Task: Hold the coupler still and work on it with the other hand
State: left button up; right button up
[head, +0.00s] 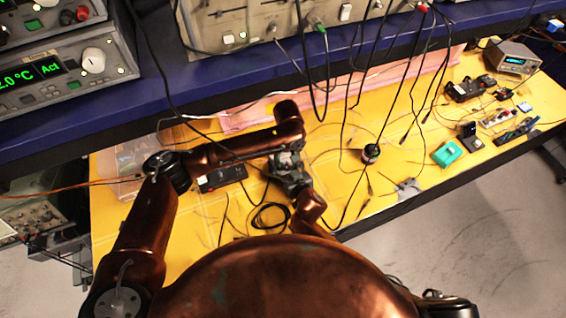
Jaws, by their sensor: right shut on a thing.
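My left arm comes in from the left and bends down at its wrist to my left gripper (286,160), low over the yellow bench. The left gripper's fingers are too small and overlapped to tell whether they are open or shut. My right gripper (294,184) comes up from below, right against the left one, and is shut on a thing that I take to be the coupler. The two grippers meet closely and hide the coupler, so its shape and tilt cannot be made out.
A black box (222,178) and a coiled black cable (269,216) lie close to the grippers. Black cables hang from the instruments above the blue shelf edge (345,40). A dark cylinder (371,153) and a teal box (447,152) stand to the right.

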pick_arm(q)
jog(key=n, duration=0.3)
jog(key=shift+n, duration=0.3)
grip_shut()
dwell(0.4)
jog(key=m, duration=0.3)
jog(key=shift+m, duration=0.3)
dwell(0.3)
jog(key=m, duration=0.3)
jog(key=shift+m, duration=0.3)
